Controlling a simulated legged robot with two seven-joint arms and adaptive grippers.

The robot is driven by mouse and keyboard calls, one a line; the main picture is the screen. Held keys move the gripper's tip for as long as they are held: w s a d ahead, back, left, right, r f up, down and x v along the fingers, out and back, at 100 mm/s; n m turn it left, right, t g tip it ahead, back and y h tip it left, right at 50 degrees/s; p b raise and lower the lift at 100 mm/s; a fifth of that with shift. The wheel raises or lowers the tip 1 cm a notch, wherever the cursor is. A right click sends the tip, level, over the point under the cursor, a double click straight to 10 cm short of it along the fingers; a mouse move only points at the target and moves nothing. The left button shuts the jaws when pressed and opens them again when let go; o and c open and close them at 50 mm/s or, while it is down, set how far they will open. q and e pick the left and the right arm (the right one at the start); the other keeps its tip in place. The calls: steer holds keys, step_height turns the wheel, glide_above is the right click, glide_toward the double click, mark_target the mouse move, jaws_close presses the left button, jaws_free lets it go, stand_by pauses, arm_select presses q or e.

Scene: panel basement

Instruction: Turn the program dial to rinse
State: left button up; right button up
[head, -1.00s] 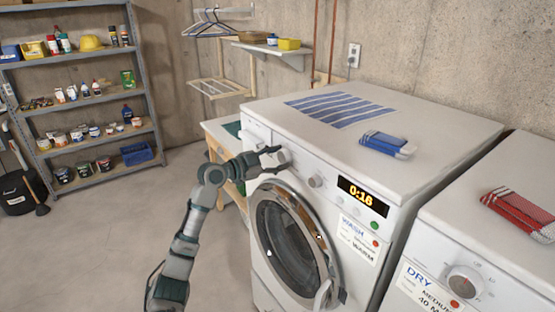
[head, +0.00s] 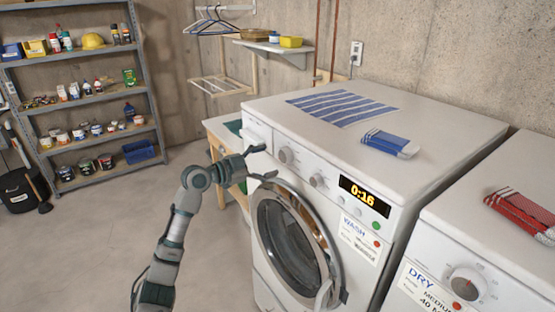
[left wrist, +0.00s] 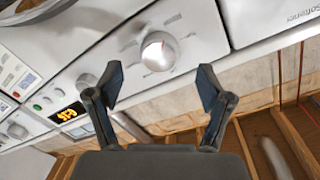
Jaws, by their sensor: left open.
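The white washer (head: 360,240) has two round knobs on its front panel. The left knob (head: 286,155) is nearest my gripper. The other knob (head: 318,181) is to its right, beside the display (head: 363,196) reading 0:16. I cannot read which one is the program dial, nor any rinse mark. My left gripper (head: 263,162) is open and empty, just left of the left knob and apart from it. In the left wrist view the left knob (left wrist: 160,51) lies beyond and between my open fingertips (left wrist: 160,84). My right gripper is out of view.
A striped cloth (head: 342,107) and a blue folded cloth (head: 390,143) lie on the washer. The round door (head: 292,240) is below the panel. A dryer (head: 500,250) stands at right. A shelf rack (head: 80,100) stands at back left.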

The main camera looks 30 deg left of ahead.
arm_select(q)
steer(key=v, duration=0.7)
steer(key=shift+a+f, duration=0.2)
steer(key=shift+d, duration=0.1)
